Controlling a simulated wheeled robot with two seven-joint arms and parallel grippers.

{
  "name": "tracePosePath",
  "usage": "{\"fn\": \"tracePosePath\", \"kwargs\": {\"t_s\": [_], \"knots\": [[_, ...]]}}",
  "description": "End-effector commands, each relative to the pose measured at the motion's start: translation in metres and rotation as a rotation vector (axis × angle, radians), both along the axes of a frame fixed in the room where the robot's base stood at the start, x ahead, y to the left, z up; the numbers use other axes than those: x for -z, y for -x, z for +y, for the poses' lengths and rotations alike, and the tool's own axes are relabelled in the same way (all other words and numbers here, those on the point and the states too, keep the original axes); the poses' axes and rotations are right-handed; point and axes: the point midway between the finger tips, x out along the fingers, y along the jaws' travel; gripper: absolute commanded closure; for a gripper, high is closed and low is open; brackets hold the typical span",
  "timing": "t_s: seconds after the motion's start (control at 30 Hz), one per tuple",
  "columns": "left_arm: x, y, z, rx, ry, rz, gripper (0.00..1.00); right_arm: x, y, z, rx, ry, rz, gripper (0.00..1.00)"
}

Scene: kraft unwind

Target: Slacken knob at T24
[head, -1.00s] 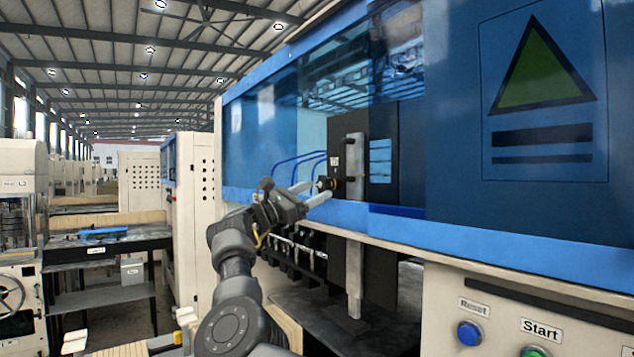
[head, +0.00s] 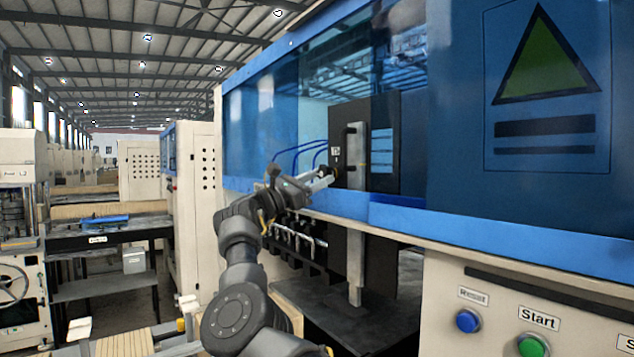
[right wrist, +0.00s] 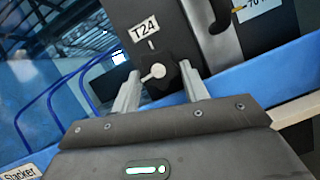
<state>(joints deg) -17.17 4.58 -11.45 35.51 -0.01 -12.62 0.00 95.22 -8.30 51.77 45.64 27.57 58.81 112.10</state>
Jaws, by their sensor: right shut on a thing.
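The black lobed knob (right wrist: 158,70) with a pale pointer sits under the T24 label (right wrist: 145,28) on a dark panel in the right wrist view. My right gripper (right wrist: 161,80) has one finger on each side of the knob and is shut on it. In the head view the right gripper (head: 328,178) reaches the machine's dark panel, just below the small label (head: 335,152). There the fingers partly hide the knob. My left gripper is not in view.
A grey vertical bar (head: 356,215) with black handles stands right of the knob. Blue hoses (head: 290,153) curve in at its left. A blue rail (head: 340,203) runs below the gripper. Reset (head: 467,321) and Start (head: 533,345) buttons are at lower right.

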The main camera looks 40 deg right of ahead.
Motion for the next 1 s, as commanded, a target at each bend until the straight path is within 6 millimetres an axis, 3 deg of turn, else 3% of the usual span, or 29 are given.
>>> {"fn": "tracePosePath", "kwargs": {"t_s": [0.1, 0.23, 0.4, 0.7, 0.73, 0.9, 1.0], "knots": [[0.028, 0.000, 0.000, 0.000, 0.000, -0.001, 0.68, 0.008, 0.003, 0.000, -0.001, -0.007, 0.090, 0.78], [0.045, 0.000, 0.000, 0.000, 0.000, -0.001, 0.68, 0.006, 0.004, 0.001, -0.002, -0.021, 0.217, 0.78], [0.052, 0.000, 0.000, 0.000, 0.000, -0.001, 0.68, 0.002, 0.004, 0.001, -0.001, -0.032, 0.319, 0.78], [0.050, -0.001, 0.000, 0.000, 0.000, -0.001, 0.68, -0.001, 0.004, 0.001, -0.001, -0.033, 0.333, 0.78], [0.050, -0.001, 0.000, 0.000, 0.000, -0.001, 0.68, -0.001, 0.004, 0.001, -0.001, -0.033, 0.332, 0.54], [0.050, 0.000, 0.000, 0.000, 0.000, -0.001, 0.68, -0.001, 0.004, 0.001, -0.002, -0.034, 0.332, 0.33], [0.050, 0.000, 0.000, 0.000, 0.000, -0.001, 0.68, 0.000, 0.004, 0.001, -0.002, -0.034, 0.332, 0.33]]}}
